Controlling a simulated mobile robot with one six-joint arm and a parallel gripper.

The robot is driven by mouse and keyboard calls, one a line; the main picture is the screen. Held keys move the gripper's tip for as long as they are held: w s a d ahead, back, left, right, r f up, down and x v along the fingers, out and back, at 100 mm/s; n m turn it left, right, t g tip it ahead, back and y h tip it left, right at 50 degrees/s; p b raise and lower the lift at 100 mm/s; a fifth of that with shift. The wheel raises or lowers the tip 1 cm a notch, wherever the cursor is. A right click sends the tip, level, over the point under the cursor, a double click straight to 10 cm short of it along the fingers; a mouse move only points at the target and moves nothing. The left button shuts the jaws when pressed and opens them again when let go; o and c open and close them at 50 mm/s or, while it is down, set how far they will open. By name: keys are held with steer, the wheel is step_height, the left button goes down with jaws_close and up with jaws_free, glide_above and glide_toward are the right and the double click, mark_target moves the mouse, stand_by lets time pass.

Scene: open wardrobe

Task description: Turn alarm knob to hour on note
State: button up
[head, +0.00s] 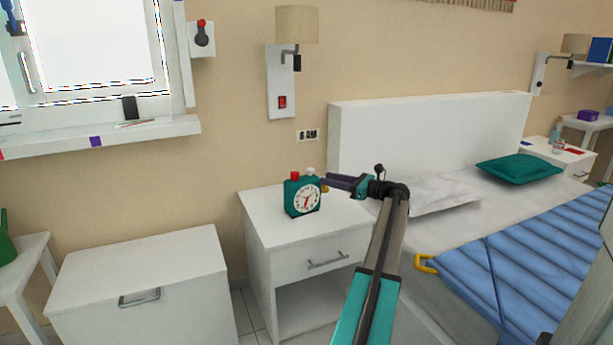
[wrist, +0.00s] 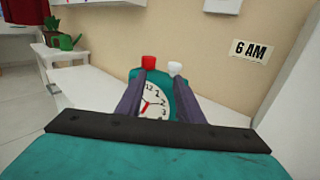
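The alarm clock (head: 290,197) is teal, with a red and a white button on top and a white dial with red hand marks. It stands upright on the white nightstand (head: 257,215), and also shows in the wrist view (wrist: 134,74). The note (head: 307,136) on the wall reads "6 AM", clear in the wrist view (wrist: 251,50). My gripper (head: 325,183) is at the clock's right side in the head view. In the wrist view its two dark fingers (wrist: 158,82) are apart, with part of the dial showing between them. A small orange spot shows by the fingertips; I cannot tell whether they touch it.
A wall lamp (head: 297,25) with a red switch hangs above the nightstand. The bed (head: 430,130) is to the right, with a blue quilt. A white chest (head: 150,265) stands to the left, below the window sill. The nightstand top around the clock is clear.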

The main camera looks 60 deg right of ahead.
steer(key=s+d+m+g+h, duration=0.2)
steer(key=s+d+m+h, duration=0.1)
steer(key=d+m+h, duration=0.4)
steer(key=m+g+h+p, duration=0.2)
steer(key=m+g+h, duration=0.3)
steer(key=g+h, duration=0.3)
glide_toward(295, 176)
steer(key=w+d+f+h, duration=0.1)
steer(key=f, duration=0.1)
steer(key=shift+d+t, duration=0.25)
steer(key=shift+t, duration=0.15)
steer(key=shift+w+d, duration=0.1)
steer(key=shift+d, duration=0.05)
steer(key=shift+x, duration=6.7)
steer(key=shift+r, duration=0.2)
